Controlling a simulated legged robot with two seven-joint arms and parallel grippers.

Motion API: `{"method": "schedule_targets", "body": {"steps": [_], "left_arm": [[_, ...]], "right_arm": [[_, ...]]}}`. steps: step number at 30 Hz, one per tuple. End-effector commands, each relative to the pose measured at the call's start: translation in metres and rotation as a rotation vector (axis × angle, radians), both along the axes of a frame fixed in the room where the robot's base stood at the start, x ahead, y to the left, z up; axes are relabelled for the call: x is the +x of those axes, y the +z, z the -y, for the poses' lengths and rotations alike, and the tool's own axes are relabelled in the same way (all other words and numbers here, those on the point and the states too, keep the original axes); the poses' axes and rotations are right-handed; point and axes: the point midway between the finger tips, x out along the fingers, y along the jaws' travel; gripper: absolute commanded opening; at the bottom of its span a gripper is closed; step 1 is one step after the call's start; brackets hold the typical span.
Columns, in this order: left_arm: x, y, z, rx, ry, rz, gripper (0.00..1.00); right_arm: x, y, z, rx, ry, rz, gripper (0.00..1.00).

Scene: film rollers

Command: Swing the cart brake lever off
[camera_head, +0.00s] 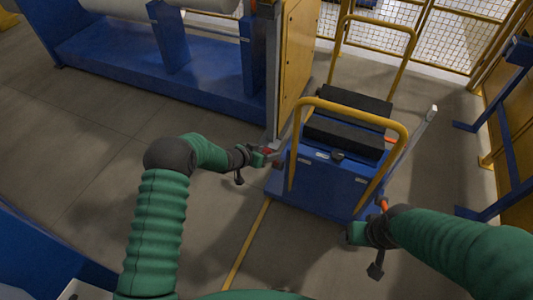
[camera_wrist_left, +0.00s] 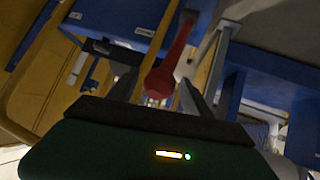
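The blue cart (camera_head: 325,183) with yellow handle hoops stands right of centre in the head view. A red lever (camera_head: 268,150) shows at its left side. In the left wrist view the red lever (camera_wrist_left: 172,62) has a rounded end and lies between the two fingers. My left gripper (camera_head: 266,157) is at the lever; in the left wrist view its fingers (camera_wrist_left: 160,92) are open, with gaps visible beside the lever. My right gripper (camera_head: 358,233) is near the cart's front right corner; its fingers cannot be made out.
Black blocks (camera_head: 345,128) lie on the cart. A blue machine frame (camera_head: 160,75) with pale rollers and a yellow panel (camera_head: 298,55) stand close on the left. Mesh fencing (camera_head: 455,40) is behind. Bare floor (camera_head: 85,150) is free at left.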

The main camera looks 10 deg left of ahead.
Motion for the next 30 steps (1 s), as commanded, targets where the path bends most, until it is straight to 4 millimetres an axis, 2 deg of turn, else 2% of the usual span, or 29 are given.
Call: {"method": "schedule_targets", "body": {"steps": [8, 11, 14, 24, 30], "left_arm": [[-0.001, 0.0, 0.0, 0.0, -0.001, -0.002, 0.59], [-0.006, 0.005, -0.004, 0.0, -0.001, -0.003, 0.59], [-0.018, 0.017, -0.013, 0.0, 0.002, -0.003, 0.59], [-0.082, 0.076, -0.06, 0.001, 0.002, -0.002, 0.59], [-0.105, 0.096, -0.076, 0.0, 0.0, -0.002, 0.59]], "right_arm": [[0.0, 0.0, 0.0, 0.0, 0.0, 0.0, 0.71], [0.0, 0.002, 0.0, 0.0, 0.0, 0.0, 0.71], [0.0, 0.005, 0.0, 0.0, 0.0, 0.0, 0.71], [0.0, 0.019, 0.0, 0.0, 0.0, 0.0, 0.71], [0.0, 0.023, 0.0, 0.0, 0.0, 0.0, 0.71]]}}
